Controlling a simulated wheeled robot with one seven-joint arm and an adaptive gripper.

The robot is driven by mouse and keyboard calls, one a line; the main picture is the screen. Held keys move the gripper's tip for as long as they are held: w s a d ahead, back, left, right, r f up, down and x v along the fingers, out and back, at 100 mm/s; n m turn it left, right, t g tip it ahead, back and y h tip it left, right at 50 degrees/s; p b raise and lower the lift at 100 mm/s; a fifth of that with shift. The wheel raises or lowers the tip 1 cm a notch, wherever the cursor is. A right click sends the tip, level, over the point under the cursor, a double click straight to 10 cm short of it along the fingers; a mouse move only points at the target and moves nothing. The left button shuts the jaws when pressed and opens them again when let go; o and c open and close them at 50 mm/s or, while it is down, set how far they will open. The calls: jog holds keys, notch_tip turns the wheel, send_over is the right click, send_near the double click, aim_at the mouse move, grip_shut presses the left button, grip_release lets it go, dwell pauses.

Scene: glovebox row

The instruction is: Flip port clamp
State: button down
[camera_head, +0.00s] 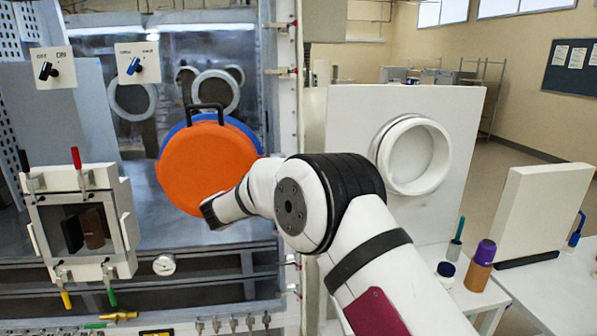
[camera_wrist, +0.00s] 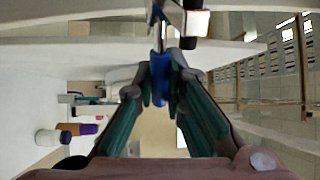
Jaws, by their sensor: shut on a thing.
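In the wrist view, my gripper (camera_wrist: 160,90) has its two dark green fingers closed around a slim blue handle (camera_wrist: 158,68), likely the clamp's. The handle runs up to a dark and pale metal fitting (camera_wrist: 190,25) at the top edge. In the head view, a round orange cover (camera_head: 205,160) with a black handle (camera_head: 207,113) sits on the glovebox front, with a blue rim (camera_head: 176,128) behind it. My wrist overlaps the cover's lower right. My fingertips and the clamp are hidden there.
A small framed door (camera_head: 80,215) with red, yellow and green levers is at left, below two switches (camera_head: 50,68). A gauge (camera_head: 164,265) sits below the cover.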

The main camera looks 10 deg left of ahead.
jog(key=shift+f, duration=0.1)
jog(key=c, duration=1.6)
grip_release()
jog(key=shift+c, duration=0.2)
jog(key=v, duration=1.2)
